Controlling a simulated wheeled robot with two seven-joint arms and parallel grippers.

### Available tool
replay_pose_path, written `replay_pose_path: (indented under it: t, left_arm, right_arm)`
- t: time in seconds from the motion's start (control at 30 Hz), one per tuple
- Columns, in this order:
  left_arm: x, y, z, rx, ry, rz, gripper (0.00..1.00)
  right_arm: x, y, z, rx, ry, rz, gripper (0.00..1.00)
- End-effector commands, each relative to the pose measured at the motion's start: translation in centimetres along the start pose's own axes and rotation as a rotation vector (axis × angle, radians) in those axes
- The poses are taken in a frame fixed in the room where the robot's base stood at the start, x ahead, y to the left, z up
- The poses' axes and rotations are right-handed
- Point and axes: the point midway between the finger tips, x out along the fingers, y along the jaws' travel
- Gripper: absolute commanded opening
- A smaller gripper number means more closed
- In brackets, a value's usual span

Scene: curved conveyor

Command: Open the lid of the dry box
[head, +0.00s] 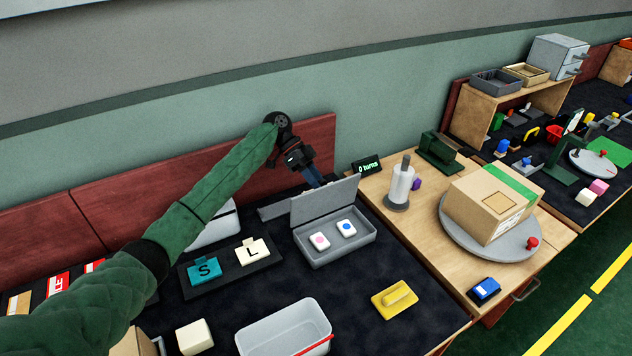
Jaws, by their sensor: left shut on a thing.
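The dry box (345,255) is a grey tray-like box on the dark mat. Its grey lid (325,203) stands up at the back edge, roughly upright, so the inside shows. Two small white pieces lie in it, one with a pink dot (319,241) and one with a blue dot (346,228). My left gripper (316,182) reaches over from behind and is shut on the lid at its top edge; the fingertips are partly hidden there. My right gripper is out of view.
A tray with S (203,270) and L (252,251) blocks lies left of the box. A white bin (283,329) and yellow handled block (394,299) are in front. A carton (492,205) on a turntable stands right. A red panel (130,195) rises behind.

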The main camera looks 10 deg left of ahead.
Motion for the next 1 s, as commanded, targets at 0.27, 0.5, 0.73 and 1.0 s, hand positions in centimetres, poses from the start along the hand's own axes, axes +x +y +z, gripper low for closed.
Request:
replay_pose_path:
  t: [0.27,0.5,0.73,1.0]
  left_arm:
    - [1.16,-0.36,0.94,-0.013,-0.007,0.004,0.36]
    - [0.77,-0.24,0.59,-0.008,-0.005,0.002,0.51]
    - [0.49,-0.14,0.32,-0.004,-0.003,0.001,0.51]
    - [0.35,-0.09,0.24,-0.003,-0.003,0.001,0.51]
  right_arm:
    - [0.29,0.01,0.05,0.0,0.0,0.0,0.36]
    - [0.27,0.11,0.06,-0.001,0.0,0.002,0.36]
    - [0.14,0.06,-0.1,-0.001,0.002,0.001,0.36]
    - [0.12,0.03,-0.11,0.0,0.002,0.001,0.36]
